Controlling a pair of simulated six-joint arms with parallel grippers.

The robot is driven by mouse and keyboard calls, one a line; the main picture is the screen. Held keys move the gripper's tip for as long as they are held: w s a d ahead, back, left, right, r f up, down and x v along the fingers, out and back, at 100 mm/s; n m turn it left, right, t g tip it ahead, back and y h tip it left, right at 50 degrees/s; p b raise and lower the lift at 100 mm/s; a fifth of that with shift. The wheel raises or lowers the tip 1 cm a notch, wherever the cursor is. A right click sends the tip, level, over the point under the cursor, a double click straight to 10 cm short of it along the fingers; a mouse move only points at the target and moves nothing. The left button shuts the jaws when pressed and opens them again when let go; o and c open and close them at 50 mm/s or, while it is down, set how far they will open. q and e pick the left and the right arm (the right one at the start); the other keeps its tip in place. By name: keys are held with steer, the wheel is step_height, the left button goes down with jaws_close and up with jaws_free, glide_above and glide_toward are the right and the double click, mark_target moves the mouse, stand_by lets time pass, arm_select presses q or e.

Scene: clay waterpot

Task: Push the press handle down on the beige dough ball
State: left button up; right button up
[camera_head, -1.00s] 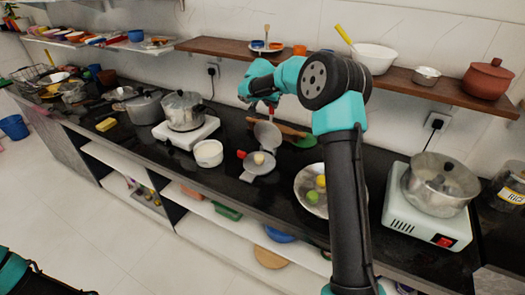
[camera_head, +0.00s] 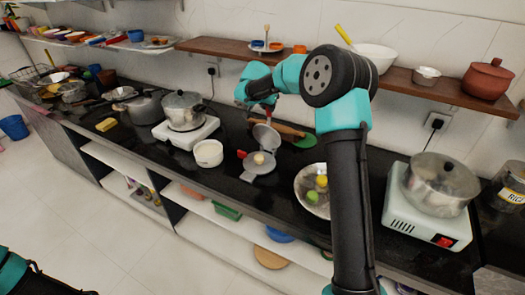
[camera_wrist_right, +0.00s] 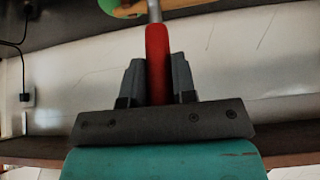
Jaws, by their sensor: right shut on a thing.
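The press (camera_head: 258,170) stands open on the dark counter, its round lid (camera_head: 266,137) tilted up at the back. The beige dough ball (camera_head: 259,158) sits on its lower plate. My right gripper (camera_head: 262,105) is above and behind the lid. In the right wrist view, my right gripper (camera_wrist_right: 158,85) is shut on the red press handle (camera_wrist_right: 157,50), whose metal rod runs on from its top. Of my left arm, only a part shows at the lower left corner of the head view; its gripper is out of view.
A steel bowl (camera_head: 311,190) with yellow and green balls is to the right. A rolling pin (camera_head: 287,130) and a green board (camera_head: 306,141) lie behind. A stove with a cooker (camera_head: 184,111) is further left.

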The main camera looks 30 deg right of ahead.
steer(key=shift+s+a, duration=0.25)
steer(key=shift+a, duration=0.2)
steer(key=a, duration=0.1)
steer(key=s+a, duration=0.1)
steer(key=a, duration=0.1)
steer(key=shift+s+f, duration=0.3)
steer(key=shift+s, duration=0.1)
steer(key=shift+a, duration=0.15)
stand_by(0.4)
steer(key=shift+s+a+f, duration=0.3)
steer(key=shift+s+a, duration=0.15)
steer(key=shift+a, duration=0.25)
steer(key=shift+s+a+f, duration=0.25)
steer(key=shift+s+a, duration=0.15)
steer(key=shift+a, duration=0.3)
